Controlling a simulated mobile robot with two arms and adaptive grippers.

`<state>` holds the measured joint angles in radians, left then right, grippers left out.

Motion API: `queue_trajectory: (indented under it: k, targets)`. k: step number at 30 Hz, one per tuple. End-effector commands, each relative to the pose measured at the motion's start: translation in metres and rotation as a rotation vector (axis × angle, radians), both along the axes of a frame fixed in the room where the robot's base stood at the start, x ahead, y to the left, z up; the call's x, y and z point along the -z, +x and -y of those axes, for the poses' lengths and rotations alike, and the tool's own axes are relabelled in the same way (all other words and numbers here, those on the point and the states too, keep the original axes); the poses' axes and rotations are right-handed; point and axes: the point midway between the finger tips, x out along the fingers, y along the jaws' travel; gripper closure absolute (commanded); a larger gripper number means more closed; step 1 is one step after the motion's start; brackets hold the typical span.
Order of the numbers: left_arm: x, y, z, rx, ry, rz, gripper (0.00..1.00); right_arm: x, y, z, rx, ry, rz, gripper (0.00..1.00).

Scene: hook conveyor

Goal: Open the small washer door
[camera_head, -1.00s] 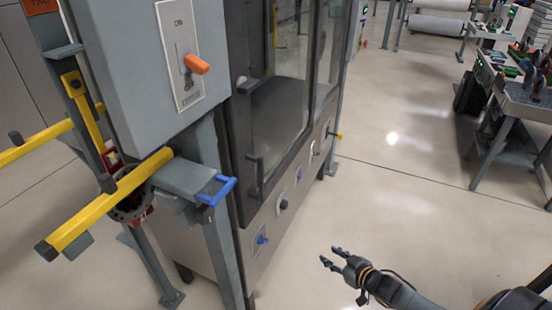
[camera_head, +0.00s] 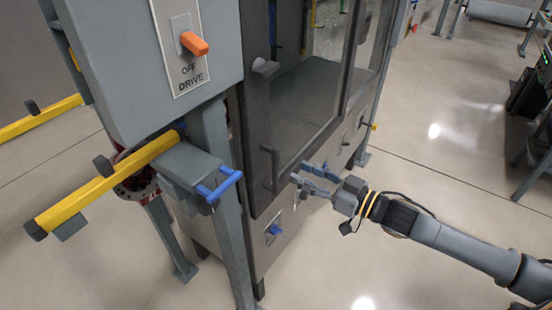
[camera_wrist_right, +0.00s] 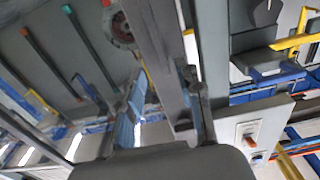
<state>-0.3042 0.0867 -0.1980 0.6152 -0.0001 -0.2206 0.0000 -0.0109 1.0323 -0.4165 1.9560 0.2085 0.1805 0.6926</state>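The washer is a grey cabinet with dark-framed glass doors. The nearer glass door (camera_head: 305,95) looks shut, and a dark upright bar handle (camera_head: 270,168) sits low on its left frame. A second, narrower glass panel (camera_head: 362,55) lies to its right; I cannot tell which one is the small door. My right gripper (camera_head: 302,174) is open and empty, just right of the handle and in front of the door's lower frame. In the right wrist view its fingers (camera_wrist_right: 163,100) are apart, with a grey bar (camera_wrist_right: 158,45) seen beyond the gap. Contact is not clear. My left gripper is out of view.
A grey box with an orange switch (camera_head: 194,43) stands left of the washer. A blue handle (camera_head: 219,186) and a yellow bar (camera_head: 105,185) stick out below it. Knobs, one blue (camera_head: 274,230), line the panel below the doors.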

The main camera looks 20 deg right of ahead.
Motion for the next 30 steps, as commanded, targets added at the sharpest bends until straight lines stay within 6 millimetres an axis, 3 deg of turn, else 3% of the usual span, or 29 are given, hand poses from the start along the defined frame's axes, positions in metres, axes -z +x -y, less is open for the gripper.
queue_trajectory:
  k: [15, 27, 28, 30]
  targets:
    - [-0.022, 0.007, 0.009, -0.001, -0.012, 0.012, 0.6, -0.002, 0.063, -0.049, 0.001, 0.001, 0.001, 0.64]
    - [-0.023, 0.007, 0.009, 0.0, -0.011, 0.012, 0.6, 0.0, 0.069, -0.054, 0.0, -0.001, 0.0, 0.64]
    - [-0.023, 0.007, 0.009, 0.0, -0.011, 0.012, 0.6, 0.0, 0.069, -0.054, 0.0, -0.001, 0.0, 0.66]
    - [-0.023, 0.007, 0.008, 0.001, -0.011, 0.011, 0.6, 0.0, 0.069, -0.054, 0.0, -0.001, 0.0, 0.8]
